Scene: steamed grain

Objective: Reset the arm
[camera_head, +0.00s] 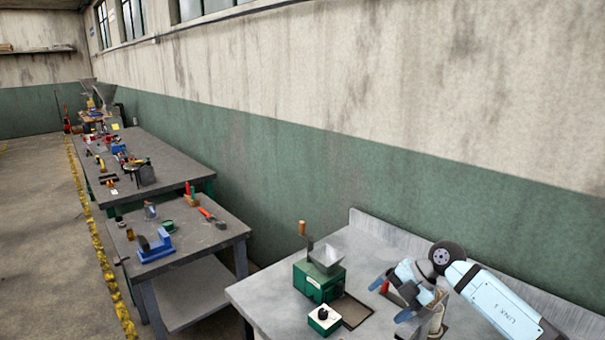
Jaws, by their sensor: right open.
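My right arm (505,305) comes in from the lower right and reaches over the grey table (270,293). My right gripper (391,299) is over the right part of this table, its two blue fingertips apart. Nothing shows clearly between them. A beige, cup-like object (436,318) is close beside the gripper and partly hidden by the arm; I cannot tell whether they touch. A green machine (318,282) with a grey hopper and a wooden handle stands to the left of the gripper, apart from it. My left gripper is out of view.
The wall (330,170) runs behind the table. Further left, a lower bench (205,237) holds a blue tool, and a long bench (170,164) holds many items. The floor at left is clear.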

